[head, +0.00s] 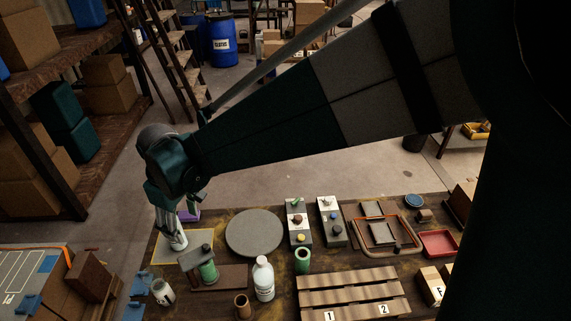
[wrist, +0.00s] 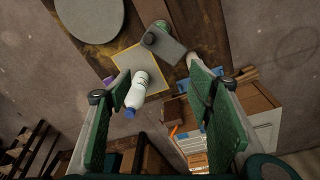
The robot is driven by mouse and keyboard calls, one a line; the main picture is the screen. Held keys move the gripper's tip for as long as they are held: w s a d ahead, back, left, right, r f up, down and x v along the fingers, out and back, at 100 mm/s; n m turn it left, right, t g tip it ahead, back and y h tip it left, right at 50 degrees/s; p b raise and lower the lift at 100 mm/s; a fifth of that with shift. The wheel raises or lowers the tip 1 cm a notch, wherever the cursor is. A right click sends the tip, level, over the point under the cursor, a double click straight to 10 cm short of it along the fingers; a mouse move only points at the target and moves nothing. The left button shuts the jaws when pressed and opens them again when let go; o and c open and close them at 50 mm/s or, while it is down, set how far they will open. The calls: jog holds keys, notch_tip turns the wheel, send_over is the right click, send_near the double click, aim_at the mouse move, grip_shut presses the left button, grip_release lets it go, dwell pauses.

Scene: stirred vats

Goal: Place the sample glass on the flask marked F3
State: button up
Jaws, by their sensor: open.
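My gripper (wrist: 160,98) is open above the left end of the table, its green-padded fingers wide apart. In the wrist view a white bottle with a blue cap (wrist: 137,92) shows between the fingers, nearer the left one, at the edge of a yellow-outlined square (wrist: 124,57). I see no contact with it. In the head view my gripper (head: 174,240) covers part of that square (head: 163,252). A small labelled jar (head: 162,291) and a white bottle (head: 263,278) stand nearer the front. No F3 mark is legible, and I cannot tell which item is the sample glass.
Beside the square stand a grey block (head: 190,259) and a green cylinder (head: 208,271). A grey disc (head: 254,232), another green cylinder (head: 303,260), button boxes (head: 299,222), a slatted pallet (head: 350,290) and a red tray (head: 438,243) crowd the table rightward.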

jog(key=d+r+m+t, duration=0.1)
jog(key=d+r+m, duration=0.3)
jog(key=d, duration=0.8)
jog(key=d+r+m+t, duration=0.15)
jog(key=d+r, duration=0.35)
jog(key=d, duration=0.7)
jog(key=s+d+m+t, duration=0.1)
jog(key=s+d+m, duration=0.1)
jog(key=s+d, duration=0.2)
jog(key=s+d+m+t, duration=0.1)
jog(key=s+d+m, duration=0.2)
jog(key=d, duration=0.7)
jog(key=s+d+r+m+t+h, duration=0.1)
jog(key=s+d+m, duration=0.1)
jog(key=s+d, duration=0.3)
jog(key=d, duration=0.3)
jog(key=shift+t, duration=0.25)
